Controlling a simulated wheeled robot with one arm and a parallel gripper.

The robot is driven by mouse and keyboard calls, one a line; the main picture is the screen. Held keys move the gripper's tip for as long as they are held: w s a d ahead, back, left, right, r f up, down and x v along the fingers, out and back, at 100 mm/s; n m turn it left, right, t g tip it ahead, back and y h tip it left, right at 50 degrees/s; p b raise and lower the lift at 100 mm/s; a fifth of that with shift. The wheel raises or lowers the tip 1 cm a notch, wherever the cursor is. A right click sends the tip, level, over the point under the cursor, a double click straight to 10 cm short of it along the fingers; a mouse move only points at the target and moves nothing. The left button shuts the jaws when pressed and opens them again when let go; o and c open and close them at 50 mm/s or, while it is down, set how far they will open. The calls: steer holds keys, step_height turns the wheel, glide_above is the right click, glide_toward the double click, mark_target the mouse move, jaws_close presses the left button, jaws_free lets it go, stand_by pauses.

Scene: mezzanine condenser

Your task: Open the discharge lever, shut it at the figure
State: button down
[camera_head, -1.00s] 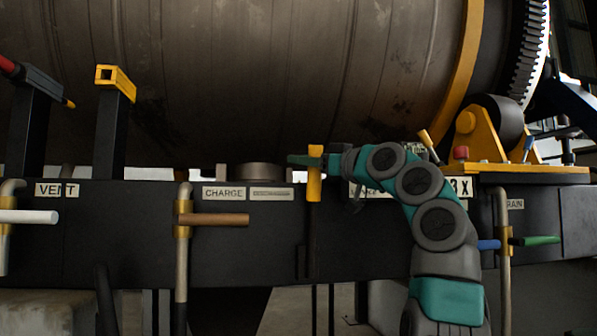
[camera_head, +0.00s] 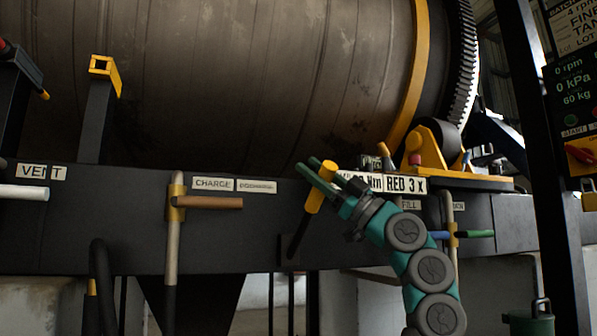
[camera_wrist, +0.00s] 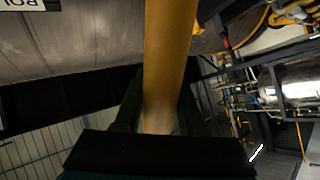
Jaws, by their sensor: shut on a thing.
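The discharge lever has a yellow grip (camera_head: 320,188) on a dark rod, and it leans with its top to the right in the head view. My gripper (camera_head: 313,174) is shut on the yellow grip, its green fingers on either side and pointing up-left. In the wrist view the yellow grip (camera_wrist: 166,60) runs upright between my fingers. The panel at the far right (camera_head: 576,95) reads 0 rpm, 0 kPa and 60 kg. A small label plate (camera_head: 257,186) left of the lever is too small to read surely.
A brown-handled lever (camera_head: 210,202) stands left under the CHARGE label, and a white one (camera_head: 25,192) under VENT. Blue and green handles (camera_head: 475,234) lie right of my arm. A dark post (camera_head: 538,150) stands before the panel. The big drum (camera_head: 230,80) fills the back.

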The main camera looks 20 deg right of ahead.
steer(key=shift+s+f+n+y, duration=0.3)
steer(key=c, duration=0.5)
jaws_free()
steer(key=b+v, duration=0.1)
steer(key=v, duration=0.6)
steer(key=shift+s+d+f, duration=0.2)
steer(key=shift+s+d, duration=0.05)
